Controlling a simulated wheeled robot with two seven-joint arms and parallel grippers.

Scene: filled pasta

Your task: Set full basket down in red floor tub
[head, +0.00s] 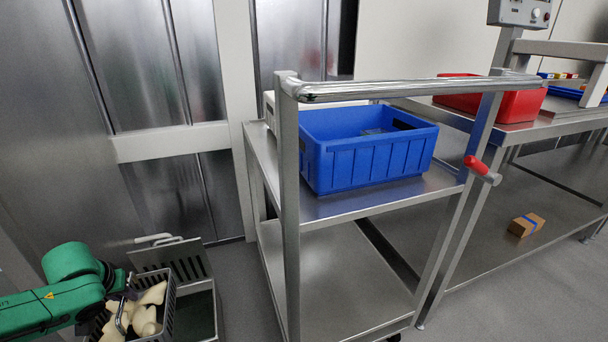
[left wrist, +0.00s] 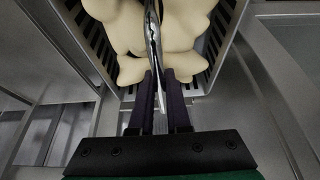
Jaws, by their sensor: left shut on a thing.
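The full basket (head: 170,303) is a grey slotted basket heaped with pale filled pasta (head: 146,318), low at the bottom left of the head view. My left gripper (head: 121,297) is shut on its metal handle. In the left wrist view the fingers (left wrist: 159,90) clasp the handle bar (left wrist: 153,35) above the pasta, with the basket's slotted wall (left wrist: 88,42) around it. The arm hides part of the basket; I cannot tell whether its bottom touches anything. No red tub shows on the floor. My right gripper is not in view.
A grey open container (head: 203,312) stands beside the basket, with a slotted grey panel (head: 170,257) behind. A steel trolley (head: 330,208) carries a blue bin (head: 365,160). A red bin (head: 515,106) is on the right table. A small cardboard box (head: 526,225) lies on its lower shelf.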

